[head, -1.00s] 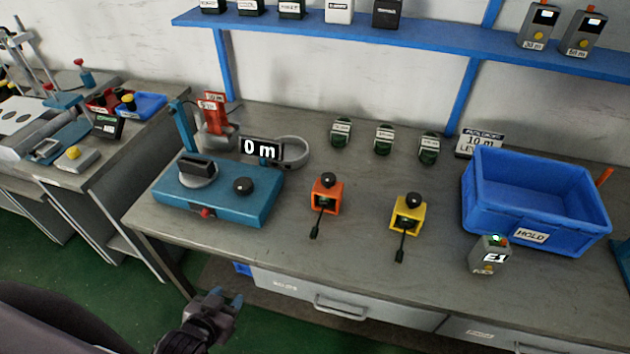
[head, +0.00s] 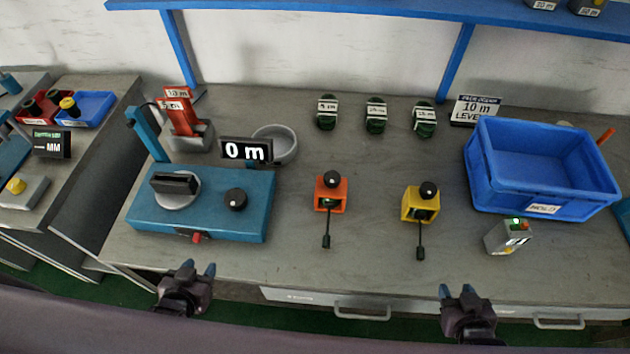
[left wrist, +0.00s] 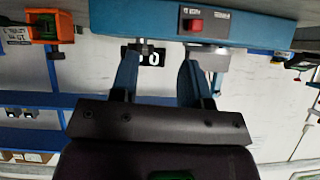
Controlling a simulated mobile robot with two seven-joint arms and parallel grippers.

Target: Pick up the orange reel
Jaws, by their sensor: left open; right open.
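The orange reel (head: 330,192) stands on the grey bench, left of the yellow reel (head: 421,203). It has a black knob on top and a dark cable end lying toward the bench's front edge. It also shows at the upper left of the left wrist view (left wrist: 43,27). My left gripper (head: 198,269) is open and empty in front of the bench edge, left of and nearer than the orange reel. Its two fingers show in the left wrist view (left wrist: 160,75) with nothing between them. My right gripper (head: 461,291) is open and empty at the front edge, right of the yellow reel.
A blue machine (head: 205,205) with a "0 m" display (head: 246,150) stands left of the orange reel. A blue HOLD bin (head: 543,192) and a small grey device (head: 507,237) are at the right. Several green coils (head: 376,115) lie at the back. Bench around the orange reel is clear.

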